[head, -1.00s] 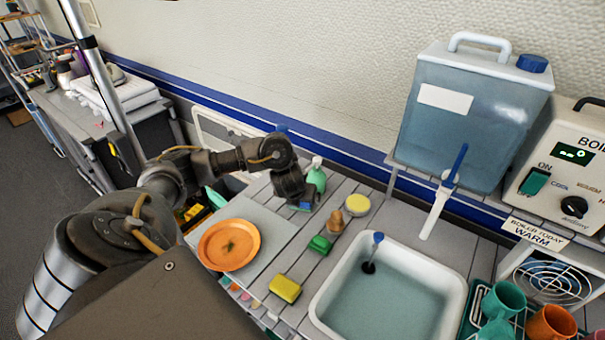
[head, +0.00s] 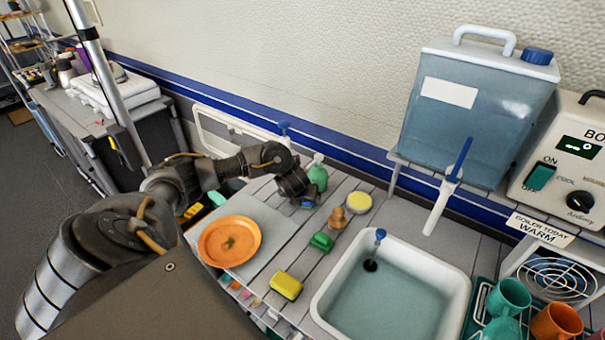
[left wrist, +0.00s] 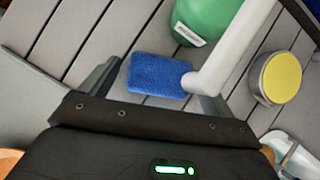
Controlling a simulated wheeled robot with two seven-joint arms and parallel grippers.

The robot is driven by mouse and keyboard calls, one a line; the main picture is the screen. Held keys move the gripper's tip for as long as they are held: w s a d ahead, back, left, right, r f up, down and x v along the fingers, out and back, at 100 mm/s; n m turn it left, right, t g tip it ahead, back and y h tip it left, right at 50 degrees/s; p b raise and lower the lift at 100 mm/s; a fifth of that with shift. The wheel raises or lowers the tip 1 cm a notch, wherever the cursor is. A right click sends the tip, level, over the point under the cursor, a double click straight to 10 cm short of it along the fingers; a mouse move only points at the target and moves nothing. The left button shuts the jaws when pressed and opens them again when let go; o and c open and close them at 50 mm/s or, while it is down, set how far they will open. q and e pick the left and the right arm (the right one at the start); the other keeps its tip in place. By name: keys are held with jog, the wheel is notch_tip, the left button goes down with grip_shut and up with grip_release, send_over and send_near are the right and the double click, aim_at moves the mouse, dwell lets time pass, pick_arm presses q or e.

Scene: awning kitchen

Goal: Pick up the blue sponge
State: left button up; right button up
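The blue sponge (left wrist: 157,75) lies on the grey slatted counter, beside the green bottle (left wrist: 207,20). In the head view only a small part of the sponge (head: 308,203) shows below my left gripper (head: 300,196). In the left wrist view my left gripper (left wrist: 158,95) is open, with one finger on each side of the sponge and visible space between. A pale bent tube (left wrist: 235,50) crosses in front of the sponge's right end and the right finger; I cannot tell whether it touches them. My right gripper is not in view.
An orange plate (head: 229,243), yellow sponge (head: 286,285), green sponge (head: 321,242), brown item (head: 338,217) and round yellow-topped item (head: 358,203) are on the counter. The water-filled sink (head: 455,300) is at right. Cups (head: 508,297) stand beyond it.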

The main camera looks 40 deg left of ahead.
pick_arm(q)
jog(key=c, duration=0.9)
jog(key=shift+r, duration=0.15)
jog(key=shift+r, duration=0.2)
jog(key=r, duration=0.1)
jog(key=r+p, duration=0.1)
jog(key=r, duration=0.1)
jog(key=shift+s+d+r, duration=0.1)
jog(key=shift+s+r, duration=0.1)
jog(key=shift+r, duration=0.1)
jog(key=s+d+r+p, duration=0.1)
jog(key=s+r+p, duration=0.2)
jog(key=s, duration=0.1)
jog(key=s+d+r+p, duration=0.2)
jog(key=s+r+p, duration=0.1)
jog(key=s+p, duration=0.1)
jog(key=s+d+r+p, duration=0.1)
jog(key=s+r+p, duration=0.1)
jog(key=s+p, duration=0.2)
jog(key=shift+s+d+r, duration=0.25)
jog(key=shift+s+r, duration=0.15)
